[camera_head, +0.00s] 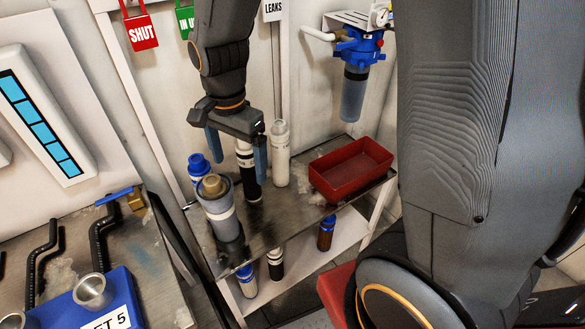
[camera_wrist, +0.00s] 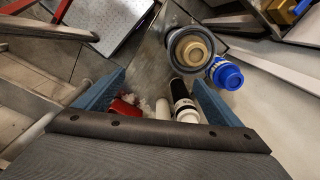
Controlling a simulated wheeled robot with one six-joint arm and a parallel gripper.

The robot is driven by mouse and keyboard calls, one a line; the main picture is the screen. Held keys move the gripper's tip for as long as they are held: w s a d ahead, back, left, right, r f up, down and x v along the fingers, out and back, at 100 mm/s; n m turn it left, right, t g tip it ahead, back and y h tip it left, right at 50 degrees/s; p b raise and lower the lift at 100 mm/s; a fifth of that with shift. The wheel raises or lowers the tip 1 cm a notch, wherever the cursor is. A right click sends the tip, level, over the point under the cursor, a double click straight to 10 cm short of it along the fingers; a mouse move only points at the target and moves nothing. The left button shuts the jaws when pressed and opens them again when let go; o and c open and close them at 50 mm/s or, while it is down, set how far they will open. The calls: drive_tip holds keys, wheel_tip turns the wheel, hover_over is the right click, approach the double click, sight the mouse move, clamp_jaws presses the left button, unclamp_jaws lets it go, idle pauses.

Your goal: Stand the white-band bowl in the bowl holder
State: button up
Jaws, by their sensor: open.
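A grey bowl (camera_head: 223,217) with a pale band stands upright at the front left of the metal bench, with a tan round piece in its mouth; I take it for the white-band bowl. It also shows in the wrist view (camera_wrist: 190,48), ahead of the finger gap. Its dark foot (camera_head: 231,246) may be the bowl holder, but I cannot tell. My gripper (camera_head: 237,150) points down above the bench, open and empty. Its fingers show in the wrist view (camera_wrist: 158,78).
A blue-capped bottle (camera_head: 198,167) stands close behind the grey bowl. A white bottle (camera_head: 280,155) and a red tray (camera_head: 350,170) stand farther right. A blue filter housing (camera_head: 357,47) hangs on the wall. Several bottles stand on the lower shelf (camera_head: 300,262).

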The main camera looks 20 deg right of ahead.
drive_tip(key=s+d+n, duration=0.7)
drive_tip(key=d+n, duration=0.3)
drive_tip(key=d, duration=0.1)
drive_tip(key=shift+s+n+t, duration=0.3)
drive_tip(key=shift+s, duration=0.05)
